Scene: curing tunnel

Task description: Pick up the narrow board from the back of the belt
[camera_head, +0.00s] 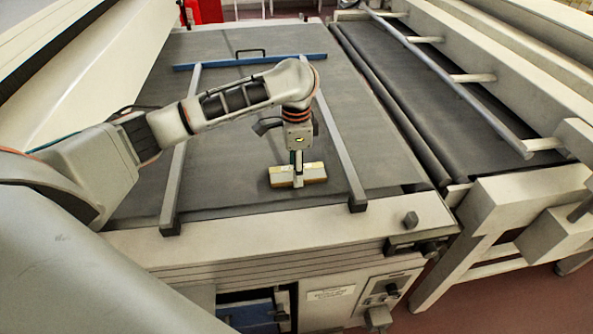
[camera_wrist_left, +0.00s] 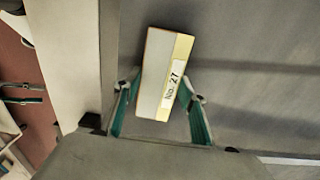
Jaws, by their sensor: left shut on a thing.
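A small narrow board (camera_head: 315,173), pale grey and yellow-tan, is over the front half of the dark belt (camera_head: 245,207) in the head view. In the left wrist view the board (camera_wrist_left: 153,88) shows a yellow strip and a label reading "No. 27". My left gripper (camera_head: 298,178) comes down onto its middle from above and is shut on it. The teal fingers (camera_wrist_left: 158,112) stand on either side of the board in the wrist view. Whether the board touches the belt or hangs just above it, I cannot tell. My right gripper is in neither view.
Two grey rails (camera_head: 338,150) run along the belt on either side of the board. A blue crossbar (camera_head: 250,62) with a black handle lies across the back. A second dark conveyor (camera_head: 450,105) is to the right. The belt behind the board is mostly clear.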

